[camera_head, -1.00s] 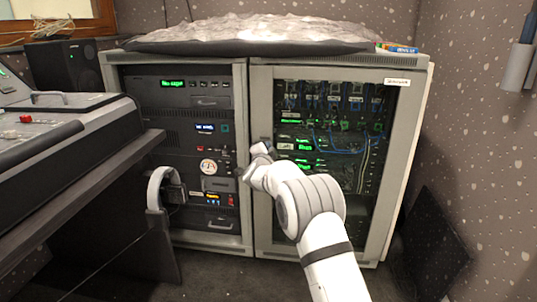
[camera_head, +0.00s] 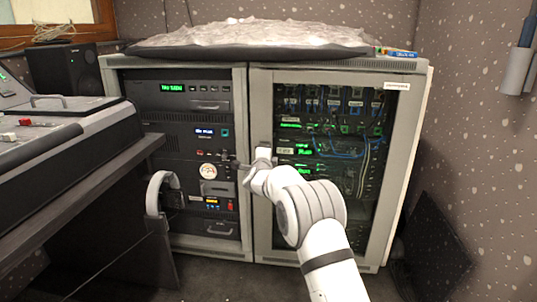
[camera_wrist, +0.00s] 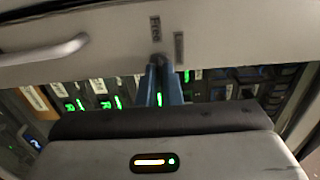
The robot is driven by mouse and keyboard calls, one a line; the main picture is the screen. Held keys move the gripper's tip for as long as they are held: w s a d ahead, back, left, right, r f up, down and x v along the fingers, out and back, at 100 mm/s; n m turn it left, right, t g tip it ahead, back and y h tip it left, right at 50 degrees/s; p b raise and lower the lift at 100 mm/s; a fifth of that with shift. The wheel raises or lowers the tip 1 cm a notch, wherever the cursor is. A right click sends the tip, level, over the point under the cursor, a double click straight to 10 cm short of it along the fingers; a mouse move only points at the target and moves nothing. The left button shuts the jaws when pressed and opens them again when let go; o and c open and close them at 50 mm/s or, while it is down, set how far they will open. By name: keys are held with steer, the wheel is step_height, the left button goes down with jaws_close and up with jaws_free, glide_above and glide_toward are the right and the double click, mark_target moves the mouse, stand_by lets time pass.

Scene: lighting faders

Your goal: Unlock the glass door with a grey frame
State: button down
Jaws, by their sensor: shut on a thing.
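The glass door with a grey frame (camera_head: 404,150) is the right-hand front of the grey cabinet and looks closed. Racks with green lights and blue cables show through its glass. In the wrist view my gripper (camera_wrist: 163,84) reaches the light frame strip (camera_wrist: 238,38), its two blue fingers close together on a small dark lock piece (camera_wrist: 156,60). The fingertips hide much of this piece.
A curved handle (camera_wrist: 45,50) is on the same strip in the wrist view. The left cabinet bay (camera_head: 190,105) holds rack units. A mixing desk (camera_head: 60,130) with a headset (camera_head: 157,190) stands left. A dark panel (camera_head: 435,235) leans right of the cabinet. Some floor in front is clear.

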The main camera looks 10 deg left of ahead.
steer(key=shift+d+f, duration=0.1)
steer(key=c, duration=1.6)
jaws_free()
steer(key=s+p, duration=0.2)
steer(key=s, duration=0.5)
steer(key=shift+s, duration=0.35)
